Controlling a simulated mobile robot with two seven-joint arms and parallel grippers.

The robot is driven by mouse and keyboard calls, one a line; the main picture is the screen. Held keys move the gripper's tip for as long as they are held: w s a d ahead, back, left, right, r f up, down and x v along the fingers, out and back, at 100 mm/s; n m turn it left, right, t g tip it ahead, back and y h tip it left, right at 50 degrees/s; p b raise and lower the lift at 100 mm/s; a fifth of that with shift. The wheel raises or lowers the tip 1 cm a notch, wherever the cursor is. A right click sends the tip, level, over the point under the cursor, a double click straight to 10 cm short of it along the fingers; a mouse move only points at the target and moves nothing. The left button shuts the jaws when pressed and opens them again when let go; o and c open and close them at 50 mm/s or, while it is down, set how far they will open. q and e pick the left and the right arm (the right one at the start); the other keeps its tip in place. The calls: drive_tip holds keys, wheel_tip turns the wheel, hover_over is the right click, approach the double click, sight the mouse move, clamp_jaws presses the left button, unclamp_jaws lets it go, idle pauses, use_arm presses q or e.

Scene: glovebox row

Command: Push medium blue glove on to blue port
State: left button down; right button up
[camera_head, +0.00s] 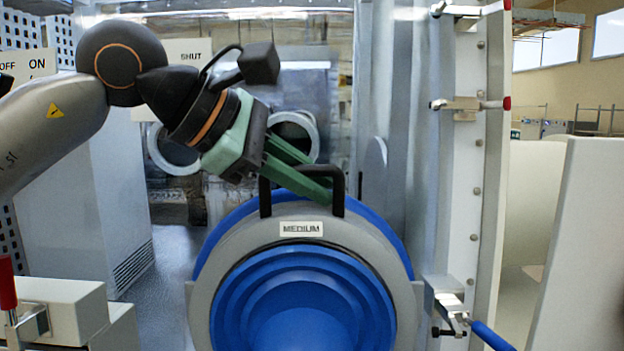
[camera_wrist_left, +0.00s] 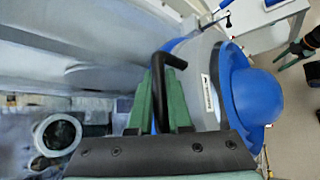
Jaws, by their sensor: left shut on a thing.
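The medium glove (camera_head: 300,292) is a blue stepped sleeve in a grey ring labelled MEDIUM (camera_head: 301,229), facing me at the lower middle. A black handle (camera_head: 338,183) stands on top of the ring. My left gripper (camera_head: 322,189) comes from the upper left and is shut on this handle. In the left wrist view the handle (camera_wrist_left: 164,58) passes between the green fingers, and the blue sleeve (camera_wrist_left: 255,97) bulges to the right. A blue rim (camera_head: 373,217) shows behind the grey ring; I cannot tell whether it is the port, or whether they touch. What looks like my right gripper (camera_wrist_left: 294,52) is small at the right edge.
A metal post with clamps (camera_head: 466,103) stands close on the right. A blue-handled latch (camera_head: 488,335) is low beside the ring. Round white-rimmed openings (camera_head: 172,152) sit in the panel behind. A red-handled grey fixture (camera_head: 58,313) is at lower left.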

use_arm(q)
drive_tip(key=c, duration=0.9)
unclamp_jaws()
drive_tip(key=shift+w+f, duration=0.1)
drive_tip(key=shift+w, duration=0.15)
drive_tip(key=shift+o, duration=0.7)
drive_tip(key=shift+s+f, duration=0.1)
drive_tip(key=shift+f, duration=0.05)
